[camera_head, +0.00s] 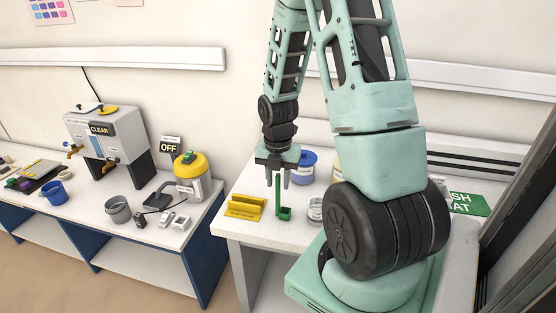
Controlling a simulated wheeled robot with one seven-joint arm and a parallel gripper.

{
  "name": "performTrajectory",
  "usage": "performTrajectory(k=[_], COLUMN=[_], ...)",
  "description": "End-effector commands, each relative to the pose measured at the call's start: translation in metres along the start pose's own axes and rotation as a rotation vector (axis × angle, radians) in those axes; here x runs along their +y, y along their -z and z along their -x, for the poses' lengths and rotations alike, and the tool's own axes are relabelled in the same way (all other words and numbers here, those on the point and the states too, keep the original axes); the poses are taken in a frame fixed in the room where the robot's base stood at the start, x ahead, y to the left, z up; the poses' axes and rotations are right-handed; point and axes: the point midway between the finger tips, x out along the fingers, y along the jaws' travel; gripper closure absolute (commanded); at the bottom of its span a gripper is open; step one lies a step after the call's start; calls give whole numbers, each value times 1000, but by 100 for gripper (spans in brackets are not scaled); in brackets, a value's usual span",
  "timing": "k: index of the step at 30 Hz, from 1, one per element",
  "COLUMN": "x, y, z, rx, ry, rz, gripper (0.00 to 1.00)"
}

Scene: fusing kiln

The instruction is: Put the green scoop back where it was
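The green scoop (278,197) is upright over the right white table, its handle up and its small cup low on the right. My gripper (277,182) points down above it. Its two fingers stand apart on either side of the upper handle, with what looks like a gap on each side. Whether the scoop's bottom touches the table is too small to tell. A yellow holder (245,207) lies on the table just left of the scoop, apart from it.
A blue-lidded tub (302,167) stands behind my gripper, and a glass jar (316,211) is close right of the scoop. A green mat (468,203) lies far right. The left bench holds a yellow-topped canister (190,175), a grey cup (118,209) and a dispenser (106,140).

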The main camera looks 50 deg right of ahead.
Motion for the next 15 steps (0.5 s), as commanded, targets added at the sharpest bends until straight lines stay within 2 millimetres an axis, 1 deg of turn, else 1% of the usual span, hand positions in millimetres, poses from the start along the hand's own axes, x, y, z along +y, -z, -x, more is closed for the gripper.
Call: performTrajectory(k=[1,9,12,15], x=[0,0,0,0], y=[-2,-2,-1,-1], z=[10,66,83,95], rx=[-6,-6,-6,-4], ry=[-4,-3,-2,-2], rz=[-2,-3,-1,-2], gripper=[68,68,68,68])
